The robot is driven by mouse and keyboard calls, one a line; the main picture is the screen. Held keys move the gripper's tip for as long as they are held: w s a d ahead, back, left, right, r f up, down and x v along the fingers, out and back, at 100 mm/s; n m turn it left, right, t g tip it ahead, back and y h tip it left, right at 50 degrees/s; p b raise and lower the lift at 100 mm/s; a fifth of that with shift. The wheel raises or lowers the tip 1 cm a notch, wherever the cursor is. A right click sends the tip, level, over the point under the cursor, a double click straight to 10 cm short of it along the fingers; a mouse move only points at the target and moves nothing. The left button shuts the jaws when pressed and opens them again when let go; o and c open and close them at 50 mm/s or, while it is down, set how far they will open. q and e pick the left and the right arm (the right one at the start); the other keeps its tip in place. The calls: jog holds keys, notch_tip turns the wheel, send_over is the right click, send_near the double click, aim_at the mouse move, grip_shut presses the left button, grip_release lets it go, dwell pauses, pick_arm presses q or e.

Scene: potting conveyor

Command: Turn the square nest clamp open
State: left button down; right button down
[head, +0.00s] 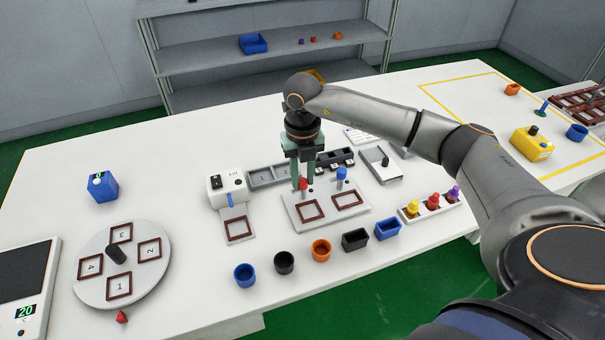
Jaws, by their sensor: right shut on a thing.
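A light grey fixture plate (328,211) carries two dark-red-framed nests side by side on the white table. A red clamp knob (303,184) stands behind the left nest (312,210), and a blue knob (342,173) stands behind the right nest (347,198). My right gripper (303,180) points straight down and is shut on the red knob, with its green fingers on either side. The fingers partly hide the knob, and I cannot tell how far it is turned. My left gripper is not in view.
A row of small cups and boxes, including an orange cup (321,250), stands in front of the plate. A white device (226,187) is to the left, and a tray with coloured knobs (430,208) to the right. A round numbered turntable (136,265) is at far left.

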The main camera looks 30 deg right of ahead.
aim_at(303, 181)
jog(key=shift+r+m, duration=0.1)
jog(key=shift+m, duration=0.6)
jog(key=c, duration=0.7)
grip_release()
jog(key=shift+o, duration=0.2)
notch_tip(303, 181, up, 12)
jog(key=shift+r+b, duration=0.2)
jog(key=shift+b, duration=0.2)
jog(key=shift+s, duration=0.15)
